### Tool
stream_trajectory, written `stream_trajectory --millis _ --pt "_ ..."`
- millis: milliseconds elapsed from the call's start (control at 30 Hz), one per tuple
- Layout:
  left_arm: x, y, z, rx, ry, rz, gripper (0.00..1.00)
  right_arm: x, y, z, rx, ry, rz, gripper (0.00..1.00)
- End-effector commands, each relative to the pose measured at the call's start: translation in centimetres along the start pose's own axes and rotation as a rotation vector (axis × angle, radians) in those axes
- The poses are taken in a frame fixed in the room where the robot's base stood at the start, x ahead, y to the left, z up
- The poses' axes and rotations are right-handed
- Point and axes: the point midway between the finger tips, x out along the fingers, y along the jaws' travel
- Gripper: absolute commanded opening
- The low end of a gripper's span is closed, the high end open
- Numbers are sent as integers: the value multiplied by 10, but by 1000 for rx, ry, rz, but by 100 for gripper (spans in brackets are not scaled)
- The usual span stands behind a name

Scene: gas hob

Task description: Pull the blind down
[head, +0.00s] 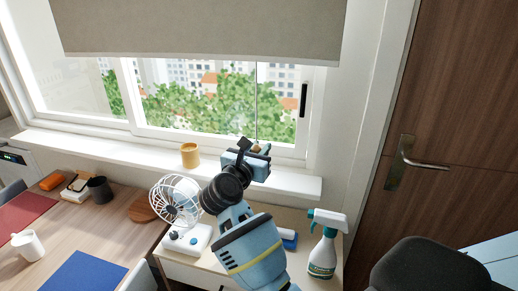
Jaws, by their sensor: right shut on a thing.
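The blind (205,28) is a grey-beige sheet across the top of the window. Its straight lower edge hangs above most of the glass. A thin cord (257,100) runs down from near that edge to my right gripper. My right gripper (257,149), on a light-blue arm, is in front of the lower window frame, above the sill. It is shut on the small brownish pull at the cord's end, which the fingers partly hide. My left gripper is not in view.
Below are a white fan (175,200) and a spray bottle (324,250) on a cabinet. A wooden door with a handle (405,160) is at right.

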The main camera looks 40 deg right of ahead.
Motion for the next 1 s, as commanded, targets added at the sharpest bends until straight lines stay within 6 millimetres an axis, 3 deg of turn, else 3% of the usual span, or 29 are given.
stream_trajectory --millis 200,400,867,900,1000 --pt "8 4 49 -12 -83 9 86 0 1 -61 -15 12 1 0" --pt "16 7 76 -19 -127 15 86 0 0 -96 -12 11 0 0" --pt "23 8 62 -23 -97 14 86 0 0 -98 -3 1 -1 0" --pt "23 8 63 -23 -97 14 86 0 0 -98 -3 0 -1 27" --pt "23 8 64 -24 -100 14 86 0 0 -98 -2 0 -1 40"
